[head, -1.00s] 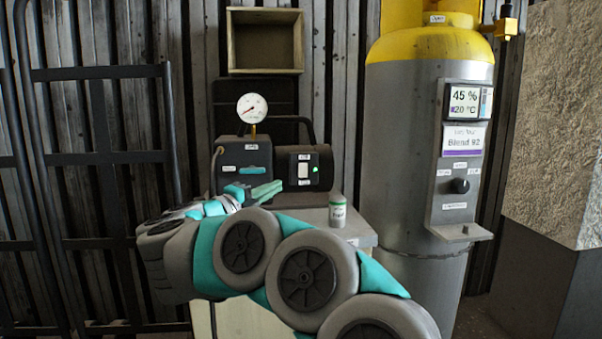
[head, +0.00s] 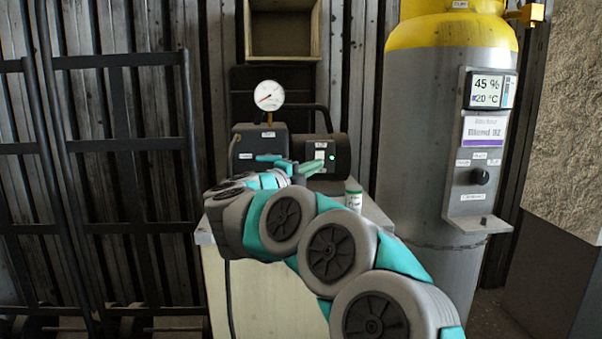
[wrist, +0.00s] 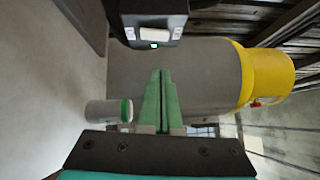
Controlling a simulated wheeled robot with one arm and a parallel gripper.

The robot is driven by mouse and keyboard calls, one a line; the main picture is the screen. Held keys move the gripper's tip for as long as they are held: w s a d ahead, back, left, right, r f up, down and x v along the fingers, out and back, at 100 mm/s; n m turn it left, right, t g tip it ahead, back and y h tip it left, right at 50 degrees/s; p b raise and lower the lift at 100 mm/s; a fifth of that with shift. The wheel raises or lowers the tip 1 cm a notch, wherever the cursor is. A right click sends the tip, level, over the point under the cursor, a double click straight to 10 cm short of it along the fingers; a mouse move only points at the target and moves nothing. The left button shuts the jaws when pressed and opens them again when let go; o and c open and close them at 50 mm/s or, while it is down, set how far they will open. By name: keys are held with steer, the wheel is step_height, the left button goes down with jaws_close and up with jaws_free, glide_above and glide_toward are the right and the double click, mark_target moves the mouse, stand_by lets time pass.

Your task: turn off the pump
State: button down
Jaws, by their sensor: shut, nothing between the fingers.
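The pump (head: 252,150) is a dark unit with a round white gauge (head: 269,95), standing on a pale cabinet. Its black cylindrical motor housing (head: 342,152) has a front panel with a white switch (wrist: 155,33) and a small lit green light (wrist: 154,45), both clear in the wrist view. My gripper (head: 312,167) has green fingers pressed together, empty, in front of the panel in the head view. In the wrist view, my gripper's tips (wrist: 160,72) point toward the panel with a visible gap below the light. The fingers partly cover the panel's lower part in the head view.
A small white can with a green band (head: 354,195) stands on the cabinet (head: 255,290), close to my arm; it also shows in the wrist view (wrist: 108,111). A large grey tank with a yellow top (head: 425,140) stands at right, with a knob (head: 480,176) and display.

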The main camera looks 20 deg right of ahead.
mark_target(324, 154)
steer(key=shift+w+d+r, duration=0.1)
steer(key=shift+w+d, duration=0.25)
steer(key=shift+w, duration=0.4)
steer(key=shift+w+d+r, duration=0.1)
steer(key=shift+w+d, duration=0.25)
steer(key=shift+w, duration=0.4)
steer(key=shift+w+d+r, duration=0.1)
steer(key=shift+w+d, duration=0.25)
steer(key=shift+w, duration=0.4)
